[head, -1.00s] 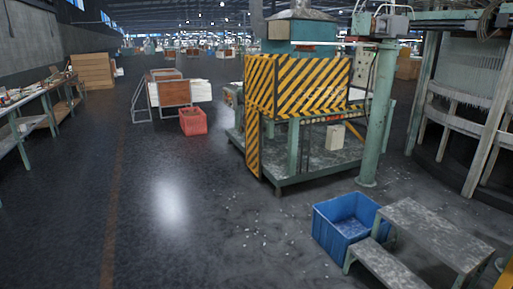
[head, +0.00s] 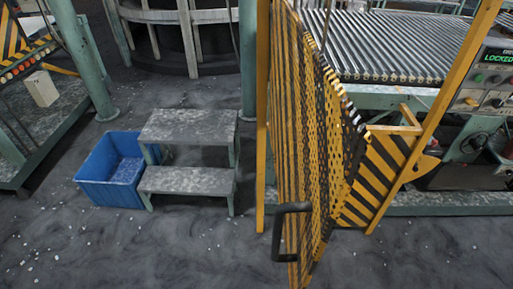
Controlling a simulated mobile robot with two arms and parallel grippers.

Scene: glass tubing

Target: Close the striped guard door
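The striped guard door (head: 303,150) is a yellow and black mesh panel at the centre right of the head view. It stands swung outward, open, at an angle to its yellow frame (head: 452,95). A black handle (head: 288,232) sits low on the door's near side. Through the frame, behind the door, a bed of metal rollers (head: 395,45) shows. Neither of my grippers is in view.
A grey two-step stool (head: 187,155) and a blue crate (head: 112,170) stand left of the door. A control box (head: 488,78) with a green "LOCKED" display is at the right edge. The floor in front is open, with small scattered debris.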

